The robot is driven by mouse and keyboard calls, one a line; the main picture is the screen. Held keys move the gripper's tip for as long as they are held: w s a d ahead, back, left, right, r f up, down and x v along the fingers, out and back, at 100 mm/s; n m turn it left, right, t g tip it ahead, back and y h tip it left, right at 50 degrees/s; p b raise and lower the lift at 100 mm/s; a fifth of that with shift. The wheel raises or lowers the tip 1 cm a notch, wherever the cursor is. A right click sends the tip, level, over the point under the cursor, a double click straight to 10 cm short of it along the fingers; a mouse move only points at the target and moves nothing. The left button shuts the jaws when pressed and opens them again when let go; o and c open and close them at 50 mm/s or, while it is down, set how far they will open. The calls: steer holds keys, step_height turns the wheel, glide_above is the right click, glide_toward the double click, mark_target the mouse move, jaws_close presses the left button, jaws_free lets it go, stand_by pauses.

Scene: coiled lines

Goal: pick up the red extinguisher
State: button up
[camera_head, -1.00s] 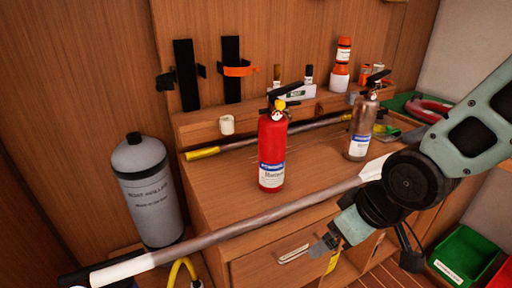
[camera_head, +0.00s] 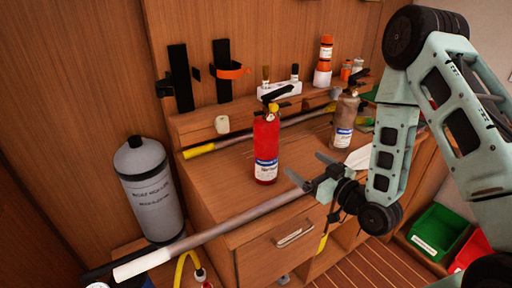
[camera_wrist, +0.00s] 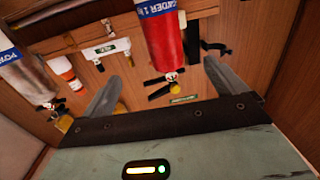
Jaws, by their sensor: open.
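The red extinguisher (camera_head: 266,150) stands upright on the wooden counter (camera_head: 222,190), with a blue and white label and a black handle on top. My gripper (camera_head: 308,167) is open and empty, just right of the extinguisher and apart from it, its fingers pointing left toward it. In the wrist view the red extinguisher (camera_wrist: 163,45) appears upside down, ahead of my open fingers (camera_wrist: 158,85) and roughly between them in the picture. Nothing is between the fingertips in the head view.
A brownish extinguisher (camera_head: 344,122) stands to the right, behind my gripper. A long pole (camera_head: 235,219) runs along the counter's front. A grey cylinder (camera_head: 150,190) stands at left. Orange-capped bottles (camera_head: 325,62) are on the back ledge. Green (camera_head: 436,230) and red bins lie lower right.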

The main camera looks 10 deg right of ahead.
mark_target(274, 142)
steer(key=x, duration=0.3)
steer(key=b+x, duration=0.1)
steer(key=x, duration=0.3)
steer(key=b+x, duration=0.1)
steer(key=x, duration=0.3)
steer(key=shift+r, duration=0.25)
steer(key=shift+w+a+f, duration=0.1)
steer(key=shift+w+a, duration=0.1)
steer(key=shift+w, duration=0.3)
steer(key=w+a+p, duration=0.2)
steer(key=w, duration=0.1)
steer(key=shift+w+a+r, duration=0.15)
steer(key=shift+w+r, duration=0.15)
steer(key=shift+r, duration=0.1)
steer(key=shift+w+a+f, duration=0.15)
steer(key=shift+w, duration=0.35)
steer(key=c, duration=1.8)
steer(key=shift+w+r, duration=0.1)
steer(key=shift+r, duration=0.15)
jaws_close()
